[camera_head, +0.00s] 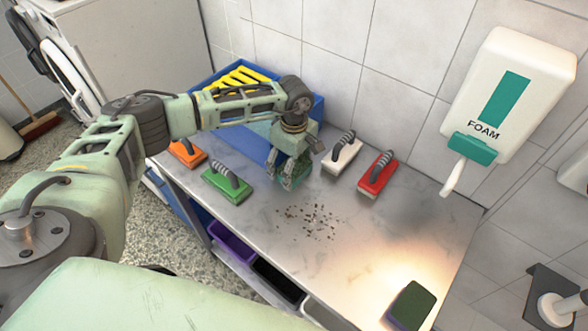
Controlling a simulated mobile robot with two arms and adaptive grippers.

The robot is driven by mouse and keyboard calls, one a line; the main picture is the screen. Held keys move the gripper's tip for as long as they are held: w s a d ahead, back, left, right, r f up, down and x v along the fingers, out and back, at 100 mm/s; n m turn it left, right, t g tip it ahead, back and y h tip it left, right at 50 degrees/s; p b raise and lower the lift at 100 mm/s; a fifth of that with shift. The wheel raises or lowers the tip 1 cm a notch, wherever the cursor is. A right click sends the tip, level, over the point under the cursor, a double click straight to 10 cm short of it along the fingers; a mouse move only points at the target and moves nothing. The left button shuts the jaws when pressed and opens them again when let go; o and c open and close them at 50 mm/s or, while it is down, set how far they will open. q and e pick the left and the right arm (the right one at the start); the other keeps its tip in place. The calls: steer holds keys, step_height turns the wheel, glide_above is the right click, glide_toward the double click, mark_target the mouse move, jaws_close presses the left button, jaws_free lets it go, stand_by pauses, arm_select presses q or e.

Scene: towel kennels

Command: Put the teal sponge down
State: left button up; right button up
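My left gripper (288,178) points down over the grey counter, between the green brush and the white brush. A teal sponge (298,168) shows between its fingers, partly covered by them. The gripper looks shut on it, low over the counter just behind a patch of dark specks. I cannot tell whether the sponge touches the counter. My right gripper is not in view.
Orange (187,154), green (227,187), white (342,156) and red (378,175) brushes stand on the counter (345,270). A dark green sponge (410,305) lies front right. Dark specks (310,222) cover the middle.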

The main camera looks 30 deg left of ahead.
arm_select(q)
steer(key=c, duration=0.4)
steer(key=shift+r, duration=0.1)
steer(key=shift+r+b, duration=0.45)
steer(key=shift+r, duration=0.1)
step_height(320, 180, up, 3)
steer(key=shift+w+f+b, duration=0.1)
steer(key=shift+b, duration=0.7)
steer(key=s+d+r+b, duration=0.1)
steer(key=d+r+b, duration=0.4)
steer(key=d, duration=0.6)
steer(key=s+a+m, duration=0.1)
steer(key=s+m, duration=0.4)
steer(key=s+a+r+m, duration=0.1)
steer(key=s+m, duration=0.4)
steer(key=s, duration=0.1)
steer(key=s+a+m+p, duration=0.1)
steer(key=s+m, duration=0.4)
steer(key=s, duration=0.1)
steer(key=shift+r+m, duration=0.3)
steer(key=shift+m, duration=0.1)
steer(key=shift+w+a, duration=0.1)
steer(key=shift+w, duration=0.05)
